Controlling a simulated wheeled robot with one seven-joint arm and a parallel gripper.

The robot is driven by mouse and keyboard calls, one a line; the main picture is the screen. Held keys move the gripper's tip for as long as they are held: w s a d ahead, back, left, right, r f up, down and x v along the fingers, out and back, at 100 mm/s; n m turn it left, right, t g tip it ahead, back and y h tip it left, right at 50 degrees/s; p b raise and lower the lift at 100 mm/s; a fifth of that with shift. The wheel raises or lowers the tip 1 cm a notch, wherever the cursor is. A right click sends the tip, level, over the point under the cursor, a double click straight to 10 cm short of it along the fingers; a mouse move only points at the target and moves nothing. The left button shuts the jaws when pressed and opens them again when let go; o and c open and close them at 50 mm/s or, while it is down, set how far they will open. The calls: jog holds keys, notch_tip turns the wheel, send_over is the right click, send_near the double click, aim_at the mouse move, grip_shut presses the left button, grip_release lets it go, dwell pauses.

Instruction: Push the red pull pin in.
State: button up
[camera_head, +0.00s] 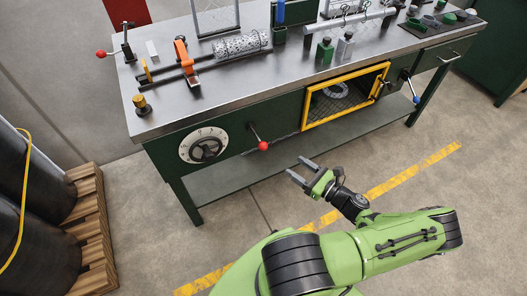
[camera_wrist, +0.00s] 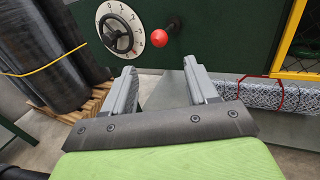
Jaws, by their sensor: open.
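The red pull pin (camera_head: 263,146) is a round red knob on a dark stem that stands out from the green front panel of the bench, right of the dial. In the wrist view the red knob (camera_wrist: 159,38) is above and beyond the gap between my fingertips, with part of its stem showing. My gripper (camera_head: 297,167) is open and empty in front of the bench, to the right of and lower than the knob in the head view, apart from it. Both fingers of my gripper (camera_wrist: 159,68) point toward the panel in the wrist view.
A white dial with a black handwheel (camera_head: 204,147) is left of the pin. A yellow-framed mesh window (camera_head: 304,110) is to its right. The lower shelf (camera_head: 235,177) runs below. Another red-knobbed lever (camera_head: 101,54) stands on the benchtop. Dark drums on a pallet (camera_head: 92,232) stand left.

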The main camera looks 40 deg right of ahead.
aim_at(262, 144)
jog(key=w, duration=0.4)
jog(key=w+a+b, duration=0.1)
jog(key=w, duration=0.4)
jog(key=w+b, duration=0.1)
jog(key=w, duration=0.3)
jog(key=shift+w+a, duration=0.15)
jog(key=shift+a, duration=0.15)
jog(key=shift+c, duration=0.5)
grip_shut()
